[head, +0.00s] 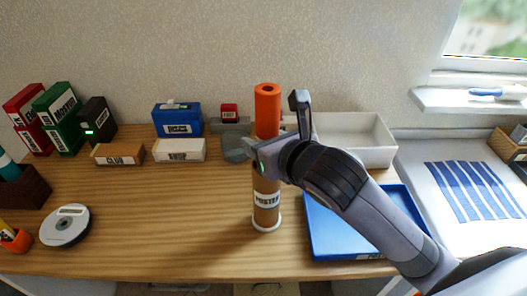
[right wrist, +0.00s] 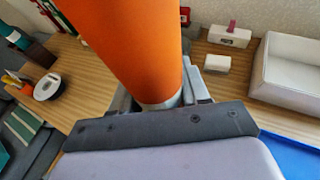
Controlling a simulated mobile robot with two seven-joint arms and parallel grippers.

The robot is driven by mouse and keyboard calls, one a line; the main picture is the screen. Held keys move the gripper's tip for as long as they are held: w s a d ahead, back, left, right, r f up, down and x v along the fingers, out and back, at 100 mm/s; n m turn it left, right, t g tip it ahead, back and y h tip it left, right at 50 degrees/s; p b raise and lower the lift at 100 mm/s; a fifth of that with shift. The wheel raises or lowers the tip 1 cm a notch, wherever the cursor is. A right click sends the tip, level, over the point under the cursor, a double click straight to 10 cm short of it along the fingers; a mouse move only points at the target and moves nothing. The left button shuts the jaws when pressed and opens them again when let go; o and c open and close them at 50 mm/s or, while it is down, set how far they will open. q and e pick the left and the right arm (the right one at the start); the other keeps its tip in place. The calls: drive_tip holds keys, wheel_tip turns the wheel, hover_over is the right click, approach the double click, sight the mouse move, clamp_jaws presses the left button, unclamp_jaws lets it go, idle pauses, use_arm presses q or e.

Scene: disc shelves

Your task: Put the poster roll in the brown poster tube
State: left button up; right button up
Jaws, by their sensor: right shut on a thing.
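The orange poster roll (head: 267,108) stands upright above the brown poster tube (head: 266,216), in line with it in the head view. The tube stands upright on the wooden desk, with a white base and a "POSTER" label. My right gripper (head: 262,156) is shut on the roll near its lower part. In the right wrist view the roll (right wrist: 130,40) rises between the fingers, with a pale band at its lower end. The gripper hides the meeting of roll and tube, so I cannot tell whether the roll's end is inside. My left gripper is not in view.
A blue tray (head: 322,240) lies right of the tube, beneath my right arm. A white open box (head: 372,152) stands behind it. A blue box (head: 178,121), small labelled boxes and binders line the back left.

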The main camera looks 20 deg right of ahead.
wheel_tip(320, 180, down, 3)
drive_tip(key=shift+r, duration=0.1)
idle(0.3)
